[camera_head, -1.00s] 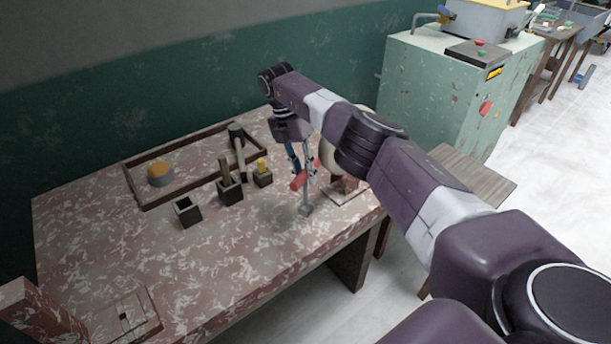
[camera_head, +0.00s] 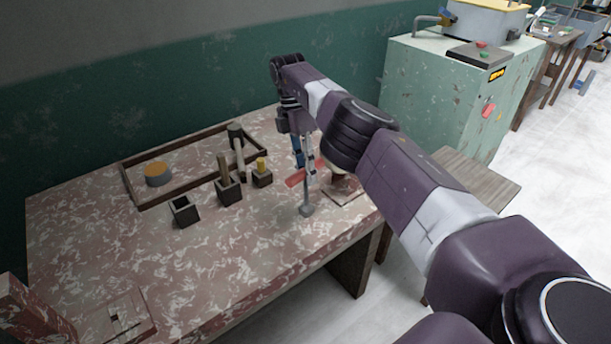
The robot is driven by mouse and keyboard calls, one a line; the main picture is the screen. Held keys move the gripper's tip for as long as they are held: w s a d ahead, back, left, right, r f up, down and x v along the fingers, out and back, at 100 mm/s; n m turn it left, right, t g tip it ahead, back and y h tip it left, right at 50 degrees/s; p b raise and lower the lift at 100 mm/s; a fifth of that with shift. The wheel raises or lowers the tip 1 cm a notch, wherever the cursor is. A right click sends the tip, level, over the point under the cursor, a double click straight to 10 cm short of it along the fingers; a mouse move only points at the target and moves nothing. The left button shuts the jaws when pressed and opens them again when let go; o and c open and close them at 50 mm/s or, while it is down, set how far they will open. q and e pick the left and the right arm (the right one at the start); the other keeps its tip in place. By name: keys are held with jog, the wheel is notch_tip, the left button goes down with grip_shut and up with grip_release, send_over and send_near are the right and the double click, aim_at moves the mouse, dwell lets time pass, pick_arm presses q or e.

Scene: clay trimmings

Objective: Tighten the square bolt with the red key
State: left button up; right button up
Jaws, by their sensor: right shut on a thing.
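My right gripper (camera_head: 304,168) points down over the right part of the table and is shut on the red key. The red key (camera_head: 295,179) has a red crossbar handle and a grey shaft that hangs roughly upright, with a wider grey end (camera_head: 306,211) at the bottom. I cannot tell if that end touches the tabletop. A flat plate (camera_head: 120,322) with a small dark mark lies at the table's front left; I cannot tell whether the square bolt is there. My left gripper is not in view.
The mottled table (camera_head: 110,240) holds an empty dark holder (camera_head: 184,212), a holder with a wooden handle (camera_head: 228,190) and one with a yellow handle (camera_head: 262,178). Behind is a low-walled tray (camera_head: 150,203) with an orange-topped tin (camera_head: 158,175). The table's middle front is clear.

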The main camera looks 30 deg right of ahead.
jog(key=shift+s+d+f, duration=0.1)
jog(key=shift+d, duration=0.2)
jog(key=shift+f+m+b, duration=0.2)
jog(key=shift+m+b, duration=0.2)
jog(key=shift+b, duration=0.3)
jog(key=m+b, duration=0.1)
jog(key=b, duration=0.1)
jog(key=shift+d+m+y+b, duration=0.1)
jog(key=shift+m+y+b, duration=0.2)
jog(key=shift+b, duration=0.1)
jog(key=shift+r+p, duration=0.35)
jog(key=shift+m+p, duration=0.35)
jog(key=shift+m, duration=0.15)
jog(key=shift+f, duration=0.15)
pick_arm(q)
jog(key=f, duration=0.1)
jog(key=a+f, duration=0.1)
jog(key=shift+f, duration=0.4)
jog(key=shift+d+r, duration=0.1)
